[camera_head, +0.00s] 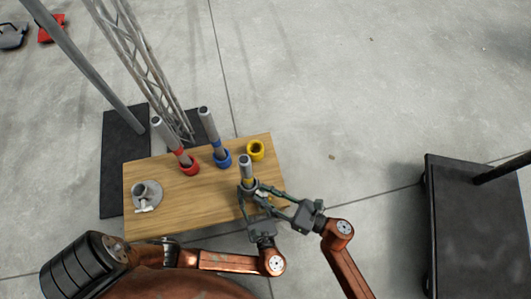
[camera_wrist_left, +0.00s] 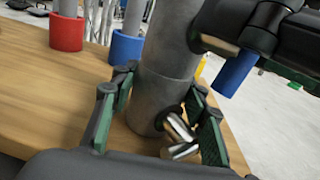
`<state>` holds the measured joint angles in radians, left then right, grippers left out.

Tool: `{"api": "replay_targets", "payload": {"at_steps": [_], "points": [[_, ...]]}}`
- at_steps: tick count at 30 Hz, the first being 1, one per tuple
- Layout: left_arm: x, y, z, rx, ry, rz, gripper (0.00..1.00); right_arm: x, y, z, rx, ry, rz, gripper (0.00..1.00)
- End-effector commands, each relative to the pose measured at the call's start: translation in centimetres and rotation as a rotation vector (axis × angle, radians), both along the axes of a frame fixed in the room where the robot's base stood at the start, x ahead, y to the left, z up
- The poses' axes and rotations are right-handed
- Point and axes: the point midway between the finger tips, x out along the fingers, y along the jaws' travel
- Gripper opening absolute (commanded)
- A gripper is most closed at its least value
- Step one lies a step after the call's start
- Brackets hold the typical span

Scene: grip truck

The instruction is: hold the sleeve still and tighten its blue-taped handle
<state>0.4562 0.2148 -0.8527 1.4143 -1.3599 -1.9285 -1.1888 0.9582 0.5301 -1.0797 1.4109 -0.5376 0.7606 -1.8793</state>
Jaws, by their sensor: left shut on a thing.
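The grey metal sleeve (camera_head: 246,172) stands upright near the front right of the wooden table. In the left wrist view the sleeve (camera_wrist_left: 160,80) fills the middle. My left gripper (camera_head: 248,203) is around its lower part, with a green-padded finger on each side, and is shut on it. A blue-taped handle (camera_wrist_left: 236,72) sticks out at a tilt on the sleeve's right side. My right gripper (camera_head: 268,196) is beside the sleeve, close to the handle. Its fingers are partly hidden, so its grip is unclear. A bare metal handle (camera_wrist_left: 178,130) shows low on the sleeve.
On the wooden table (camera_head: 150,172) stand pipes in a red cup (camera_head: 188,166) and a blue cup (camera_head: 222,158), a yellow cup (camera_head: 255,150) and a grey flanged part (camera_head: 147,194). A lattice truss (camera_head: 140,65) rises behind. A black platform (camera_head: 470,230) is at right. Floor between is clear.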

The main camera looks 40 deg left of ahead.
Motion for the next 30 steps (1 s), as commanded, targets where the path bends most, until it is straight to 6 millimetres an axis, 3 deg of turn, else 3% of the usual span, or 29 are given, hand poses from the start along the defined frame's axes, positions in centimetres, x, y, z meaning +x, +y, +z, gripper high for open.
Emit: {"api": "replay_targets", "payload": {"at_steps": [11,22,30], "points": [[0.03,-0.05,-0.07,-0.002,0.0,-0.002,0.0,0.03,-0.02,-0.02,0.0,0.0,-0.001,0.0],[0.02,-0.05,-0.07,-0.002,0.0,-0.002,0.0,0.1,0.0,-0.03,0.001,0.036,-0.001,0.0],[0.01,-0.04,-0.07,-0.002,0.0,-0.002,0.0,0.26,-0.02,-0.19,0.002,0.195,-0.004,0.0]]}}
